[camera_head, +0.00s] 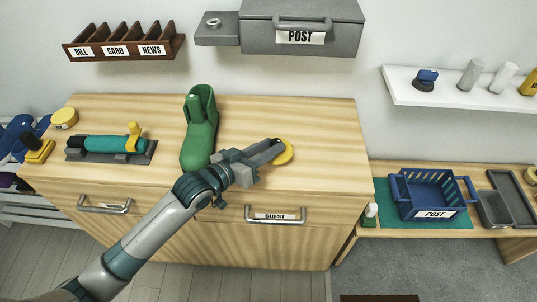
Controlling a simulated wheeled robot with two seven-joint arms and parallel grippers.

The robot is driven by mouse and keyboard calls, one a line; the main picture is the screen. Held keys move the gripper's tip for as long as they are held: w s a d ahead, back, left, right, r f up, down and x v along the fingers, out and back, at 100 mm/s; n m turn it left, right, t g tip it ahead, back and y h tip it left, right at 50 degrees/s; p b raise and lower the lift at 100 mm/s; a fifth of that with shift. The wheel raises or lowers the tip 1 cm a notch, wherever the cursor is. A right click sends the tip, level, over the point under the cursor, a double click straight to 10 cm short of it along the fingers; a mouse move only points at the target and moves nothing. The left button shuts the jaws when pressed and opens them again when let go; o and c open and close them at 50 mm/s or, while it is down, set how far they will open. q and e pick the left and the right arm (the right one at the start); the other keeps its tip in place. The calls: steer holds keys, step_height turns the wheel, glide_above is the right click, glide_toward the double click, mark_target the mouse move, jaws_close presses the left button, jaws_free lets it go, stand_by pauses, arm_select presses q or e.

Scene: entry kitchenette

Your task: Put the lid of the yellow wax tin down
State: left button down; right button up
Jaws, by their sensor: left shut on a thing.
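My left gripper (277,148) reaches over the right part of the wooden cabinet top and is shut on a round yellow lid (286,156). The fingers cover part of the lid. I cannot tell whether the lid touches the wood or is held just above it. A round yellow tin (64,118) with a paler top stands at the back left corner of the cabinet top. My right gripper is not in view.
A green boot (199,135) stands left of my gripper. A grey holder with a teal cylinder (103,144) lies further left. The cabinet top (325,125) is bare right of the lid. A blue POST basket (432,197) sits on the lower bench at right.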

arm_select(q)
steer(key=shift+w+f, duration=0.25)
steer(key=shift+w, duration=0.1)
steer(key=shift+f, duration=0.5)
step_height(320, 180, down, 2)
steer(key=shift+f+p, duration=0.1)
steer(key=shift+p, duration=0.2)
steer(key=shift+f, duration=0.35)
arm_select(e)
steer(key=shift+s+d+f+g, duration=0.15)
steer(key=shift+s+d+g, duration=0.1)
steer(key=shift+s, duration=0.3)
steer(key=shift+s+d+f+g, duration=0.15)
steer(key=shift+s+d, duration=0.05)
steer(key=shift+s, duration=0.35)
